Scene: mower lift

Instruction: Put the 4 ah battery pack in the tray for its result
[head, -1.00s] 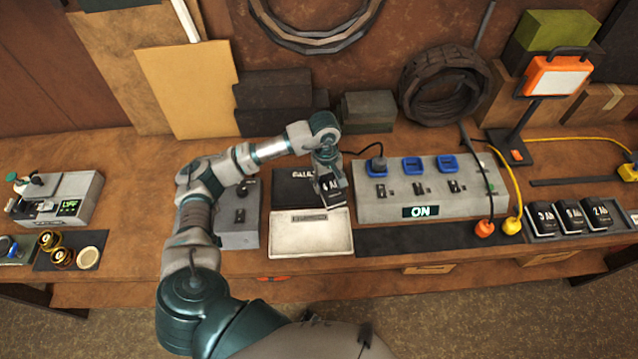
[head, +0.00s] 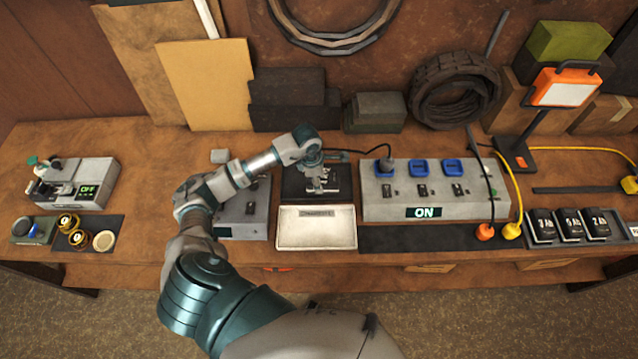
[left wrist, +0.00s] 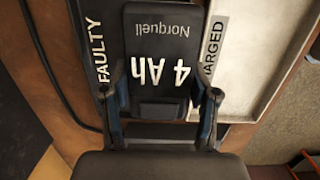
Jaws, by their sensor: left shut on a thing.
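The 4 Ah battery pack (left wrist: 158,60) is black with white lettering and sits between the fingers of my left gripper (left wrist: 160,125) in the left wrist view. In the head view my left gripper (head: 318,186) is over the black tray (head: 292,188), and the pack is mostly hidden by it. The black tray reads FAULTY in the left wrist view (left wrist: 95,45). The white tray (head: 316,232) lies in front of it and reads CHARGED in the left wrist view (left wrist: 255,60). I cannot tell whether the pack touches either tray. My right gripper is out of view.
A grey switch panel (head: 435,192) showing ON stands right of the trays. A grey box (head: 242,215) stands left of them, partly behind my arm. Several packs (head: 568,226) sit at the right. A device (head: 75,183) showing OFF stands far left.

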